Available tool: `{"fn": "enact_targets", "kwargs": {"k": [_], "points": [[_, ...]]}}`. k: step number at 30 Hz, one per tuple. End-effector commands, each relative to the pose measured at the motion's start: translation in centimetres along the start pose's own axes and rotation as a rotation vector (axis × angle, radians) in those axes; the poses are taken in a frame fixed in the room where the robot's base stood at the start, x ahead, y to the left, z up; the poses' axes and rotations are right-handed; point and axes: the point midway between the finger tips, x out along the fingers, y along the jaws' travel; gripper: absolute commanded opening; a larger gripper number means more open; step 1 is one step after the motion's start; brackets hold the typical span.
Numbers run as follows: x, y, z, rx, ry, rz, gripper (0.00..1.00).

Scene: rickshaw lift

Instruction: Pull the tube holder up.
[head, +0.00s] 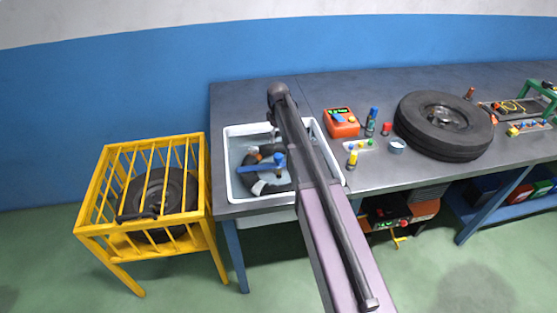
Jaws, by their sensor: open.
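The tube holder, seemingly the blue bar with an upright blue handle (279,161), sits low in the white water basin (232,190) set into the workbench. A black inner tube (270,183) lies in the basin around and under the blue bar, and a small orange part shows by the bar's left side. My own arm crosses the view from the bottom and covers the right part of the basin. My gripper does not show; it is hidden or out of view.
A yellow cage (152,240) holding a tire stands left of the workbench (350,80). To the basin's right are an orange box (341,122), small bottles (371,121), a tin (397,146) and a large tire (444,124). Green floor is free in front.

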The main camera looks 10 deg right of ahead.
Motion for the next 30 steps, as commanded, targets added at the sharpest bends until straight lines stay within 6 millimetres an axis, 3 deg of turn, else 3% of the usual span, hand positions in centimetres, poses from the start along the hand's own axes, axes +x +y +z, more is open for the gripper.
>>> {"fn": "enact_targets", "kwargs": {"k": [30], "points": [[8.1, 0.0, 0.0, 0.000, 0.000, 0.000, 0.91]]}}
